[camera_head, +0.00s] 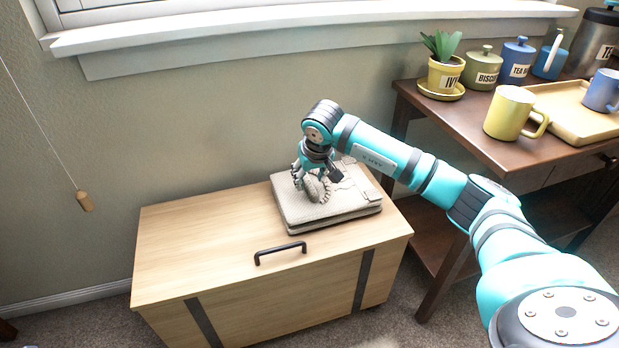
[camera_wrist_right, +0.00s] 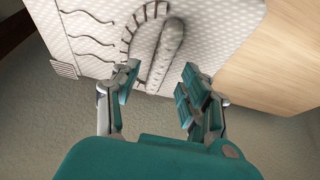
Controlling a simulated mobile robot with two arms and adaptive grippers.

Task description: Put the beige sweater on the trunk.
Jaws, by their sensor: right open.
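The beige sweater (camera_head: 335,207) lies folded flat on the right part of the wooden trunk's lid (camera_head: 200,235). Its pale knitted surface (camera_wrist_right: 225,25) fills the top of the right wrist view, with dark wavy lines and a rounded raised fold. My right gripper (camera_head: 312,180) is over the sweater, pointing down. In the right wrist view its fingers (camera_wrist_right: 155,92) are spread apart on either side of the raised fold's end, with nothing clamped between them. Whether the fingertips touch the knit cannot be told. My left gripper is not in view.
The trunk has a black handle (camera_head: 280,252) at its front edge, and its lid is bare on the left. A dark wooden table (camera_head: 450,125) stands to the right, with a yellow mug (camera_head: 508,112), tray (camera_head: 570,118), potted plant (camera_head: 445,72) and canisters. A cord with a wooden pull (camera_head: 84,201) hangs left.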

